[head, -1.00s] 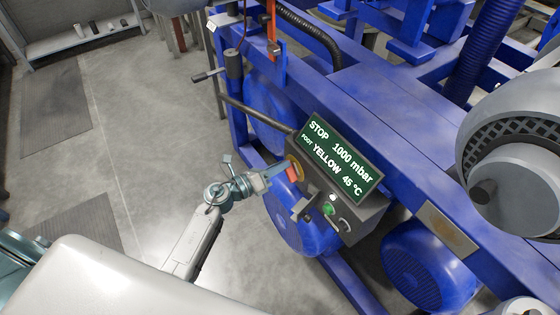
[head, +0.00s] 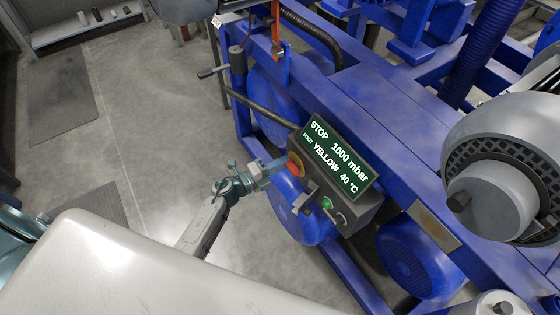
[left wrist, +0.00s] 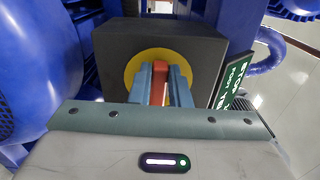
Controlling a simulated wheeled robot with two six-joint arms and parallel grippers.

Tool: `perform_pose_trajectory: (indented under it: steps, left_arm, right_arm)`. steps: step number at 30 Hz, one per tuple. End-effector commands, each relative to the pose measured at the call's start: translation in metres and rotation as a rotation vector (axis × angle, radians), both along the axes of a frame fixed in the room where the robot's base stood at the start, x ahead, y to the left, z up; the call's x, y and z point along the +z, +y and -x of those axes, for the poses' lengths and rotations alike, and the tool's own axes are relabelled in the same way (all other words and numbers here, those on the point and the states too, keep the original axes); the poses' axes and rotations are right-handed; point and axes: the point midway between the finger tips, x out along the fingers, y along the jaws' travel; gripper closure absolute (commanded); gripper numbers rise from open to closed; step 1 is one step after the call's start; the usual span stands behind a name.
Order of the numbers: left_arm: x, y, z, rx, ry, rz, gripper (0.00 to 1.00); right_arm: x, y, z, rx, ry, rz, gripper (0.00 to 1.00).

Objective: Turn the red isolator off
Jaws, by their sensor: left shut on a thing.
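The red isolator handle (left wrist: 159,82) stands on a round yellow plate (left wrist: 133,74) on the face of a dark grey control box (left wrist: 205,55). In the head view the isolator (head: 294,167) is on the box's left end. My left gripper (head: 283,166) reaches it from the left. In the left wrist view the two blue fingers (left wrist: 160,86) are shut on the handle, one on each side, and the handle lines up upright in that picture. The fingers hide part of the handle and plate. My right gripper is not in view.
A green display (head: 338,158) on the box reads STOP, 1000 mbar, YELLOW, 40 °C. A green button (head: 327,203) sits below it. The blue frame (head: 390,130) and round blue housings (head: 415,262) surround the box. Open grey floor (head: 150,130) lies to the left.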

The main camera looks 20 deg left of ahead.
Motion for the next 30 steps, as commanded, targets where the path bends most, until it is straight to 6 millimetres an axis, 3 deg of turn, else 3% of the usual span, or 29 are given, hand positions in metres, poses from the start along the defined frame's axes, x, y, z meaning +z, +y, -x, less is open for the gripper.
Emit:
perform_pose_trajectory:
  steps: [19,20,22,30]
  left_arm:
    - [-0.0022,0.0001,0.0003,0.001,0.03,0.037,1.0]
    - [-0.0022,0.0001,0.0003,0.001,0.03,0.037,0.78]
    - [-0.0021,0.0001,0.0003,0.0,0.03,0.037,0.64]
    - [-0.0016,0.0001,0.0003,0.0,0.028,0.036,0.62]
  right_arm:
    - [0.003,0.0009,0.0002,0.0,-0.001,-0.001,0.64]
    - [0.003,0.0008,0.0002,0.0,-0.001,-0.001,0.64]
    - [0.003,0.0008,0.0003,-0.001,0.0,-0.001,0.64]
    - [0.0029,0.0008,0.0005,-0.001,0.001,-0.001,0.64]
